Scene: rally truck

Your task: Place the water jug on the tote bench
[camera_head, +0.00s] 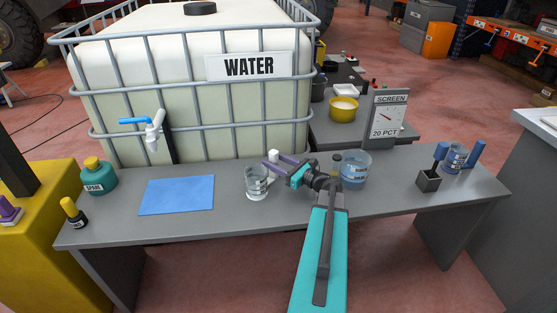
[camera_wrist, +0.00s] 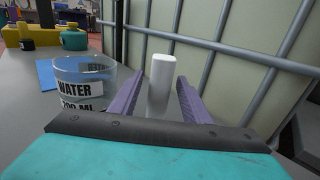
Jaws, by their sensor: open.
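The water jug (camera_head: 257,182) is a clear container standing upright on the grey bench (camera_head: 225,222), right of a blue mat. In the wrist view the jug (camera_wrist: 84,82) is at the left, labelled WATER. My gripper (camera_head: 274,159) is open beside and above the jug, its purple fingers pointing left and back. A white upright cylinder (camera_wrist: 160,84) shows between the fingers in the wrist view; its top (camera_head: 273,155) also shows in the head view. I cannot tell whether it joins the jug. Nothing marks which bench is the tote bench.
The caged WATER tank (camera_head: 185,100) with a blue-handled tap (camera_head: 140,122) stands close behind. The blue mat (camera_head: 177,194) lies bare. A clear container of bluish liquid (camera_head: 355,170) is right of my arm.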

